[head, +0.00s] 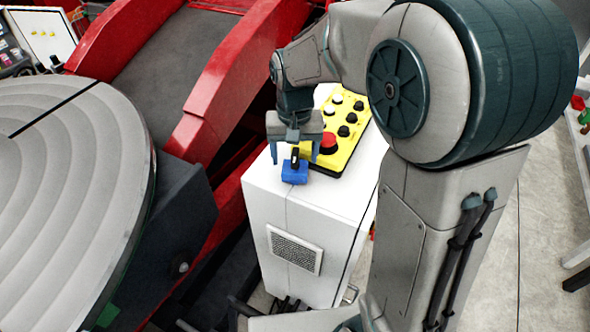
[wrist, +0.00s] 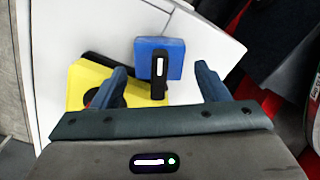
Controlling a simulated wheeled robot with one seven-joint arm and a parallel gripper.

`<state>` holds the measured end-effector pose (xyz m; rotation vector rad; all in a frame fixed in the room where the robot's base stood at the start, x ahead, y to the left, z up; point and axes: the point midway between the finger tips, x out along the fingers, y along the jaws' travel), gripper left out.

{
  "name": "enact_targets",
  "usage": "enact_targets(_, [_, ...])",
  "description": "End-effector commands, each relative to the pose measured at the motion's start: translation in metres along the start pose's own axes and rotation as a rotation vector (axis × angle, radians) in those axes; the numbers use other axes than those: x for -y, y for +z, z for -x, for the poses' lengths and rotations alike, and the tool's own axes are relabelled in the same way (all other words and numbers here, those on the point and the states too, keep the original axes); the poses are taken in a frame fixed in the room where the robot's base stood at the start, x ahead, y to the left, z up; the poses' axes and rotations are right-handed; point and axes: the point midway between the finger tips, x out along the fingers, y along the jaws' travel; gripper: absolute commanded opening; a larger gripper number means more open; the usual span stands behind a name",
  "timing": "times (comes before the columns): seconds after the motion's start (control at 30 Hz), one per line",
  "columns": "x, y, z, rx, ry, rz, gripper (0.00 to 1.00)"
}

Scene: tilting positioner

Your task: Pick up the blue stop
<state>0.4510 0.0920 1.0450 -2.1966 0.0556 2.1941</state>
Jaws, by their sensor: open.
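The blue stop (head: 295,173) is a small blue block at the near edge of the white cabinet top, beside the yellow button panel. A black upright piece with a white stripe rises from it. In the wrist view the blue stop (wrist: 176,57) lies just beyond my fingertips, with the black piece between the finger lines. My gripper (head: 294,154) points down over it in the head view. My gripper's two fingers (wrist: 160,70) are spread apart and hold nothing.
The yellow panel (head: 351,130) with a red button and several black and white ones is close to my gripper. The white cabinet (head: 290,225) stands by the red frame (head: 225,85) and a large round grey table (head: 70,200). Open floor is at the right.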

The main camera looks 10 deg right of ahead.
Motion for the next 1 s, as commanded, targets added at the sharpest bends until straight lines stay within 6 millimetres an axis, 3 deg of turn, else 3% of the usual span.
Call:
enact_targets(0.2, [-0.001,0.001,-0.032,0.005,0.002,-0.001,0.68])
enact_targets(0.5, [-0.001,0.000,-0.039,0.000,0.000,0.000,0.68])
enact_targets(0.53, [-0.001,0.000,-0.039,0.000,0.000,0.000,0.65])
enact_targets(0.7, [-0.001,0.000,-0.039,0.000,0.000,0.000,0.18])
enact_targets(0.77, [-0.001,-0.001,-0.038,-0.001,0.000,0.000,0.09])
enact_targets(1.0, [-0.001,-0.001,-0.037,-0.002,-0.001,0.000,0.09])
